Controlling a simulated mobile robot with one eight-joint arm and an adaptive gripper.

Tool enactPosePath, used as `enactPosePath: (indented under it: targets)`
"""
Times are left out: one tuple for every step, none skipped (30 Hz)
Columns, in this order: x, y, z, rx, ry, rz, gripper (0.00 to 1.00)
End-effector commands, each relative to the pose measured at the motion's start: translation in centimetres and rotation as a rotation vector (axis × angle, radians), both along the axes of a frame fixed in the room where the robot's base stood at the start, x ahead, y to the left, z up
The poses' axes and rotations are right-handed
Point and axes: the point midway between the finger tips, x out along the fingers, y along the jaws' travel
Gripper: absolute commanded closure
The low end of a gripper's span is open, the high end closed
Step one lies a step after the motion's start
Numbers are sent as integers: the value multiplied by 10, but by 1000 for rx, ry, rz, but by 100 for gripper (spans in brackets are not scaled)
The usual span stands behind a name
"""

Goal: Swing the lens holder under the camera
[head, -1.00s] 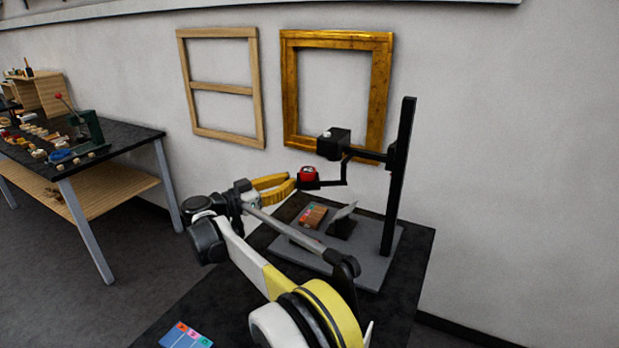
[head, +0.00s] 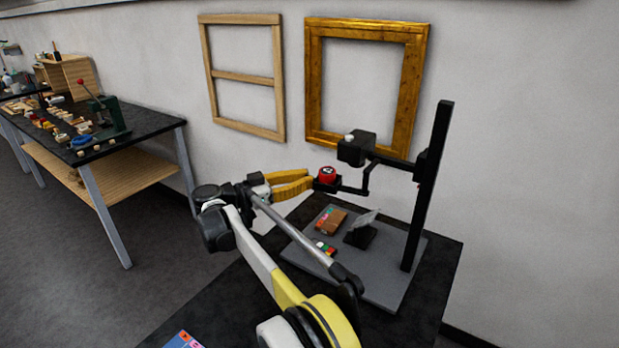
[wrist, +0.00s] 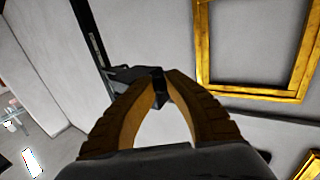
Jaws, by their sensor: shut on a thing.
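The lens holder (head: 349,189) is a black arm on the copy stand, with a red round lens piece (head: 326,174) at its outer left end. The black camera (head: 356,149) sits on the stand's crossbar, above and to the right of the red piece, so the lens is out to the side of it. My gripper (head: 312,181) has yellow fingers closed at the holder's left end, beside the red piece. In the wrist view the fingertips (wrist: 163,84) meet on a dark part of the holder; the red piece is not visible there.
The stand's black post (head: 428,190) rises from a grey base (head: 380,283) on a dark table. A brown block (head: 331,221), a small coloured strip (head: 324,248) and a tilted grey plate (head: 363,219) sit below the holder. A gilt frame (head: 417,95) hangs behind.

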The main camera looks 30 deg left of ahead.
Motion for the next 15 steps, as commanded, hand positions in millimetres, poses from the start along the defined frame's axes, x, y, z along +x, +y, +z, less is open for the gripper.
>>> enactPosePath:
  targets:
    - [1,-1,0,0,0,-5,100]
    - [1,-1,0,0,0,-5,100]
    - [1,-1,0,0,0,-6,100]
    - [1,-2,0,0,0,-6,100]
    - [1,-2,0,0,0,-6,100]
    - [1,-2,0,0,0,-7,100]
    - [1,-2,0,0,0,-7,100]
    - [1,-2,0,0,0,-7,100]
    - [1,-2,0,0,0,-7,100]
    - [1,-2,0,0,0,-7,100]
    - [1,-2,0,0,0,-7,100]
    - [1,-2,0,0,0,-7,81]
    - [1,-2,0,0,0,-8,71]
    - [1,-2,0,0,0,-8,62]
    - [1,-3,0,0,0,-8,59]
